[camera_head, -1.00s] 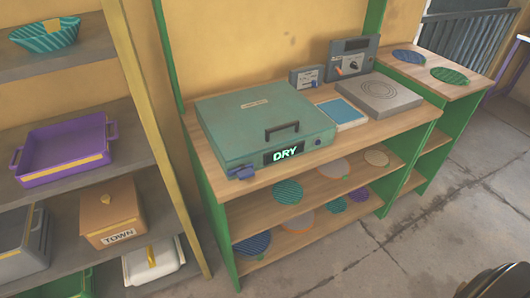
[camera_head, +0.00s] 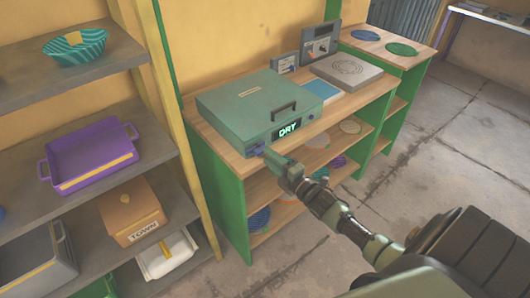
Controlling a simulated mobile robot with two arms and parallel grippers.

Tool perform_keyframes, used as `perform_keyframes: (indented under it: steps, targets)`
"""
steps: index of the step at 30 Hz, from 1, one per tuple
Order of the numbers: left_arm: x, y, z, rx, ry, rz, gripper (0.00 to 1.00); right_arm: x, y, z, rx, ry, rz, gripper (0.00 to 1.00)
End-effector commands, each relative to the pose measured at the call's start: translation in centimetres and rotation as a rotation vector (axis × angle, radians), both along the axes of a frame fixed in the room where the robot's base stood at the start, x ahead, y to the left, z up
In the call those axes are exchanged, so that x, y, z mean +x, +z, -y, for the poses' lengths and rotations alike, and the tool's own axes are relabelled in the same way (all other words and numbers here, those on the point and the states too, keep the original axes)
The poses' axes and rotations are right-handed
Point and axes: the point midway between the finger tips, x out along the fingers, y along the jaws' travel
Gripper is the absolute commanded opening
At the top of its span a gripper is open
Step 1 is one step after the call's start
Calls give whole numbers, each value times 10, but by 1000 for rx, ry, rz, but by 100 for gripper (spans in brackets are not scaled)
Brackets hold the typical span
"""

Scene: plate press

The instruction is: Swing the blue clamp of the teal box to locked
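The teal box (camera_head: 240,108) sits on the wooden bench top with its lid down. A dark handle shows on its lid, and its front display reads "DRY". The small blue clamp (camera_head: 256,149) is at the box's front left corner; its exact position is too small to tell. My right gripper (camera_head: 272,158) reaches in from the lower right, its tip just right of the clamp and in front of the box. I cannot tell whether it touches the clamp or whether its fingers are open. My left gripper is not in view.
A grey hotplate-like unit (camera_head: 346,71) and a blue-topped pad (camera_head: 320,92) stand right of the box. Plates lie on the shelves below. A shelf unit with a purple tray (camera_head: 92,160) and a TOWN box (camera_head: 133,212) stands close on the left.

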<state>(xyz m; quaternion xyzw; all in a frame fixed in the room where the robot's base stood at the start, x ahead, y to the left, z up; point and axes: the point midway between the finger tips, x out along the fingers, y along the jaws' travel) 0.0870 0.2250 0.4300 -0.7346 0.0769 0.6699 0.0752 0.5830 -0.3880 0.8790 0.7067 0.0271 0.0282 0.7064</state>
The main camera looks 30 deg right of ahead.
Motion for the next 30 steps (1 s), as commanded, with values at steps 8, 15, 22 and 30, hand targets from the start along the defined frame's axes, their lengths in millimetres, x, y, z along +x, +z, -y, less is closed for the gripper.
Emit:
perform_keyframes:
  steps: [8, 15, 22, 30]
  targets:
    - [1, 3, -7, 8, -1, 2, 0, 28, 0, -3, 1, 0, 0, 35]
    - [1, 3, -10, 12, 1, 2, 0, 30, -1, -3, 2, 0, -2, 35]
    - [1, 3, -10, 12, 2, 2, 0, 30, -1, -3, 2, 0, -2, 0]
    - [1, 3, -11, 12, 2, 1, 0, 30, -1, -3, 13, 0, -3, 0]
